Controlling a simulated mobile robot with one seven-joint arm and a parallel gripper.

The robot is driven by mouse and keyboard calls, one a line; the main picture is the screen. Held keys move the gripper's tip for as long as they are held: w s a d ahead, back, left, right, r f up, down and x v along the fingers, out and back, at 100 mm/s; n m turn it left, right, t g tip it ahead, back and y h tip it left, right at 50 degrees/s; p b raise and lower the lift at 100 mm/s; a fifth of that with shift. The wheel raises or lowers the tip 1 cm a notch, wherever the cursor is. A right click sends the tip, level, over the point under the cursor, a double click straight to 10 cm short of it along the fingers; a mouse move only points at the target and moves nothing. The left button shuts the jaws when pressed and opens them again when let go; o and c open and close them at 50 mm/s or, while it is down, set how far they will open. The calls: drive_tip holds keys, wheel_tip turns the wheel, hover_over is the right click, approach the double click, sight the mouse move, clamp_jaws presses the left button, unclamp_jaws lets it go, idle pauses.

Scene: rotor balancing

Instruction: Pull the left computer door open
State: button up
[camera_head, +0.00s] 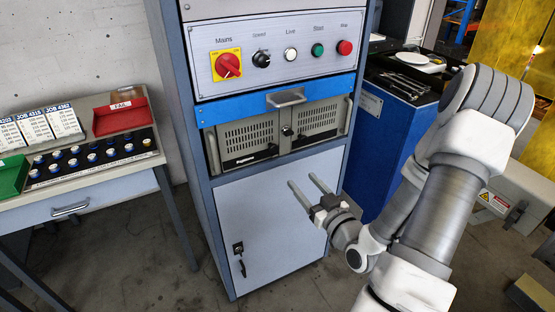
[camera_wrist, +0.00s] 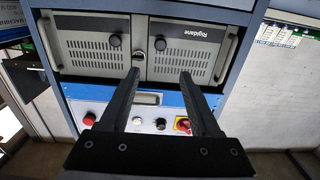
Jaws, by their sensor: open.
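The computer (camera_head: 275,137) is a beige-grey rack unit in the blue-grey cabinet, with two vented doors that look shut. Its left door (camera_head: 246,140) carries a dark name label at the bottom. In the wrist view, which is upside down, the left door (camera_wrist: 185,52) is on the right and its dark knob (camera_wrist: 160,44) is near the middle seam. The right door (camera_wrist: 95,50) has a knob too. My gripper (camera_head: 302,180) is open and empty, in front of the cabinet and below the computer. Its two fingers also show in the wrist view (camera_wrist: 159,74), apart from the doors.
A blue drawer front with a handle (camera_head: 286,98) sits above the computer, under the control panel (camera_head: 275,50). A lower cabinet door (camera_head: 265,225) has a black latch. A side table (camera_head: 100,195) with trays stands at left. A blue cabinet (camera_head: 385,140) stands at right.

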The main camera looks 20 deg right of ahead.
sight(274, 149)
drive_tip(key=w+b, duration=0.1)
drive_tip(key=w, duration=0.9)
drive_tip(key=w+b, duration=0.1)
drive_tip(key=w, duration=0.4)
drive_tip(key=shift+w+a+b, duration=0.25)
drive_tip(key=shift+a+b, duration=0.05)
clamp_jaws()
idle(0.7)
